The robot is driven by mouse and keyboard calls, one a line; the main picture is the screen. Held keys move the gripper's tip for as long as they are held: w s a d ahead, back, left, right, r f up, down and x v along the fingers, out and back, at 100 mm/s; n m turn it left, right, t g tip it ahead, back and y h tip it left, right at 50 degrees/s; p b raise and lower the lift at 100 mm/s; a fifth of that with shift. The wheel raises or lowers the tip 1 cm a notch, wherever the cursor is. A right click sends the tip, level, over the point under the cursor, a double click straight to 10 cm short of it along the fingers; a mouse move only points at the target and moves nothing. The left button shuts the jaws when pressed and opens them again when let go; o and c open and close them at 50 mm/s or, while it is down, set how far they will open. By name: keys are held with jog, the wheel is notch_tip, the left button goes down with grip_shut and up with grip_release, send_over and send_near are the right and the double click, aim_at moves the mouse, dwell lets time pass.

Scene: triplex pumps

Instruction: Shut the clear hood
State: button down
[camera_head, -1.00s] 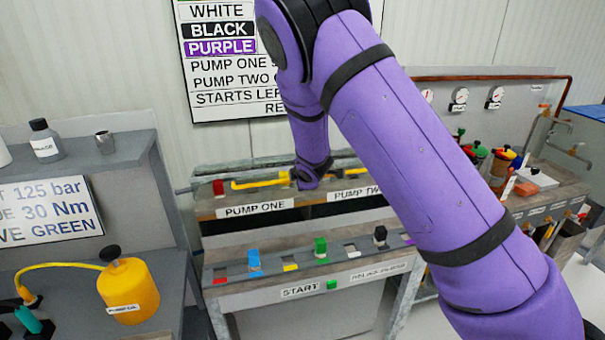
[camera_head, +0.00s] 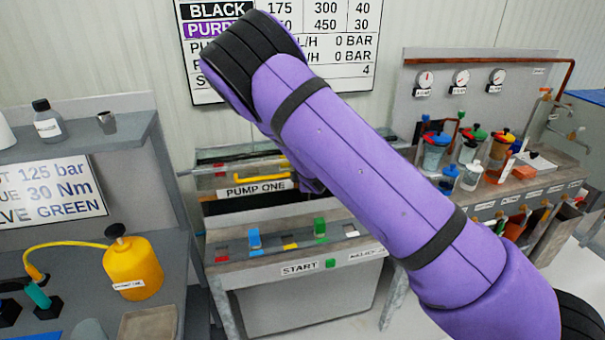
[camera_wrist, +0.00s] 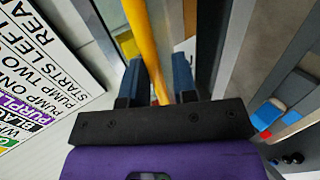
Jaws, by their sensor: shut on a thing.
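The clear hood (camera_head: 218,168) is a see-through cover over the back of the bench, above the PUMP ONE label. A yellow bar (camera_head: 262,178) shows at this hood in the head view, partly hidden by my arm. My gripper (camera_wrist: 157,66) shows in the wrist view, with its two dark blue fingers on either side of a yellow bar (camera_wrist: 144,38) and shut on it. The bar looks like the hood's handle. In the head view my gripper is hidden behind my purple arm. I cannot tell the hood's exact angle.
The bench front holds blue and green blocks (camera_head: 320,228) and a START label (camera_head: 299,268). A side shelf (camera_head: 75,140) and a yellow bottle (camera_head: 132,268) stand at left. Jars (camera_head: 470,150) stand on the right bench. A notice board (camera_head: 345,45) hangs behind.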

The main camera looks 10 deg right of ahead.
jog(key=shift+s+f, duration=0.5)
jog(key=shift+f, duration=0.3)
jog(key=c, duration=1.1)
grip_release()
jog(key=shift+w, duration=0.1)
jog(key=v, duration=1)
jog(key=shift+r, duration=0.55)
